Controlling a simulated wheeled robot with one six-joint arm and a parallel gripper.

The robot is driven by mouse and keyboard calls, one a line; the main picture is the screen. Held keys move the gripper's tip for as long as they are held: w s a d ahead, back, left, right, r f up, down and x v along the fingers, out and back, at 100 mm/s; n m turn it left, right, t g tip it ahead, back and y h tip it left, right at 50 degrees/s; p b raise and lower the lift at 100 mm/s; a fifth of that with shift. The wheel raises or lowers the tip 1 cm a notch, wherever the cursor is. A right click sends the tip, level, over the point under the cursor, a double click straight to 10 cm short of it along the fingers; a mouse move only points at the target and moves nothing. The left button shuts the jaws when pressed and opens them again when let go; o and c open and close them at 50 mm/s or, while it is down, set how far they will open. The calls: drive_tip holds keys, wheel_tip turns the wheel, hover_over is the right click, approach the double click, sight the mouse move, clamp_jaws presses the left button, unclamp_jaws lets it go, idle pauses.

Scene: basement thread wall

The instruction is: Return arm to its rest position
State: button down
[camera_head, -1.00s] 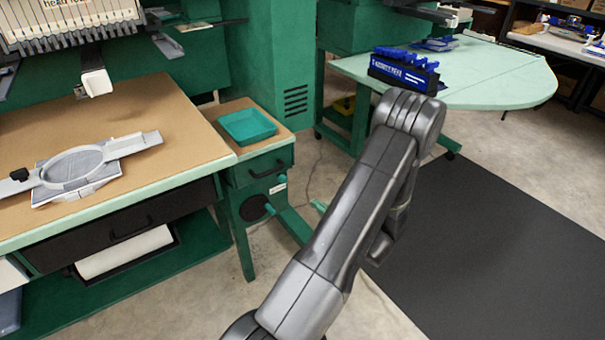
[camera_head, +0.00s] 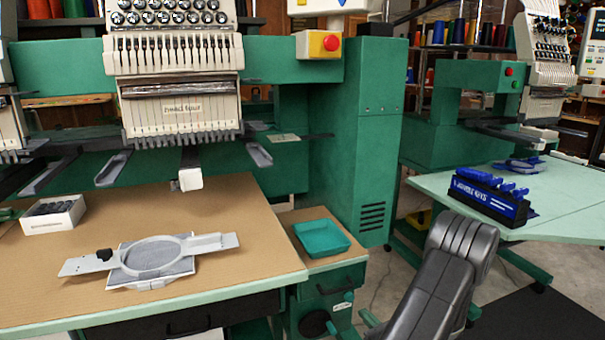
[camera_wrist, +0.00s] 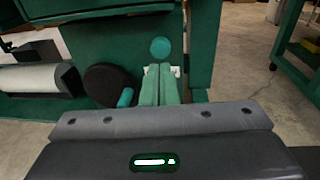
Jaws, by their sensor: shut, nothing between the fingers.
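My arm (camera_head: 446,283) shows in the head view at the lower right, as a dark grey bent link. The rest of it drops out of the bottom of the picture. My gripper (camera_wrist: 158,68) shows in the wrist view as a grey housing with two pale green fingers side by side in the middle. The fingers are together, with nothing seen between them. They point at the green machine stand, with a black round disc (camera_wrist: 107,85) and a teal knob to their left. I cannot see contact with the stand.
A tan worktable (camera_head: 225,276) holds a grey embroidery hoop (camera_head: 152,256) and a white box (camera_head: 52,215). A teal tray (camera_head: 321,238) sits on a side shelf. A pale green table (camera_head: 560,205) with a blue-black rack (camera_head: 490,197) stands at right, behind my arm.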

drive_tip(key=v, duration=0.3)
drive_tip(key=shift+s, duration=0.25)
drive_tip(key=shift+w, duration=0.1)
